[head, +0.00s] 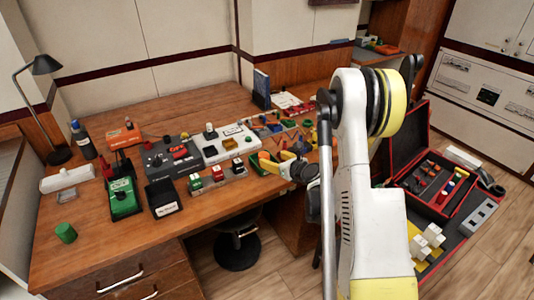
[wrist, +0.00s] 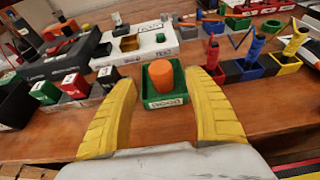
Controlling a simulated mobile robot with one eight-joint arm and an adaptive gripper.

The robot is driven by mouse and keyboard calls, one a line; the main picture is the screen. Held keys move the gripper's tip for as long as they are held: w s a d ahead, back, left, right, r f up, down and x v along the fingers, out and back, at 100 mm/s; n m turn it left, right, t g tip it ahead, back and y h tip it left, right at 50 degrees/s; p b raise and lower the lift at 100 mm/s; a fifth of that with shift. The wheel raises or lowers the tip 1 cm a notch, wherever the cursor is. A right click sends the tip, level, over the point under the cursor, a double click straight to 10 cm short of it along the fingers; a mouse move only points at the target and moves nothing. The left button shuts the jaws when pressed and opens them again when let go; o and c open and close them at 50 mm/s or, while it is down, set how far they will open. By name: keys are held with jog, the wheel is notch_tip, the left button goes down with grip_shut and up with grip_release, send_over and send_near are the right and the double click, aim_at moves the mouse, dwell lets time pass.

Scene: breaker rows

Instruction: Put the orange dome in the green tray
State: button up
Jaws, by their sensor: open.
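The orange dome (wrist: 160,75) stands upright in the small green tray (wrist: 181,90), which has a white label on its near side. My gripper (wrist: 165,85) is open, with one yellow finger on each side of the tray. Clear gaps show between the fingers and the dome, so neither finger touches it. In the head view my gripper (head: 283,160) is low over the right part of the wooden table, and a green edge of the tray (head: 257,164) shows beside it. The dome's bottom is hidden inside the tray.
A white panel (wrist: 135,45) and a dark panel (wrist: 66,54) stand behind and to the left. Red, black and green blocks (wrist: 62,87) line the left. Blue and yellow holders (wrist: 250,68) stand at the right. Bare wood lies in front of the tray.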

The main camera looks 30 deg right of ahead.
jog(key=s+a+r+m+t+h, duration=0.1)
jog(key=s+r+m+h, duration=0.15)
jog(key=r+m, duration=0.6)
jog(key=s+a+r+m+t+h+b, duration=0.1)
jog(key=s+r+m+h, duration=0.15)
jog(key=r+m, duration=0.6)
jog(key=s+a+r+m+t+h, duration=0.1)
jog(key=s+a+r+m+h, duration=0.2)
jog(key=r, duration=0.9)
jog(key=s+a+f+m+g+y, duration=0.2)
jog(key=s+a+f+m+g, duration=0.1)
jog(key=s, duration=0.4)
jog(key=s+a+f+m+g+y, duration=0.3)
jog(key=s+a+f+m, duration=0.2)
jog(key=s+a+m, duration=0.3)
jog(key=s+a+f+m+g+y, duration=0.2)
jog(key=s+a+f+m, duration=0.3)
jog(key=s, duration=0.3)
jog(key=shift+s+a+g+y, duration=0.25)
jog(key=shift+a+g, duration=0.25)
jog(key=shift+g, duration=0.3)
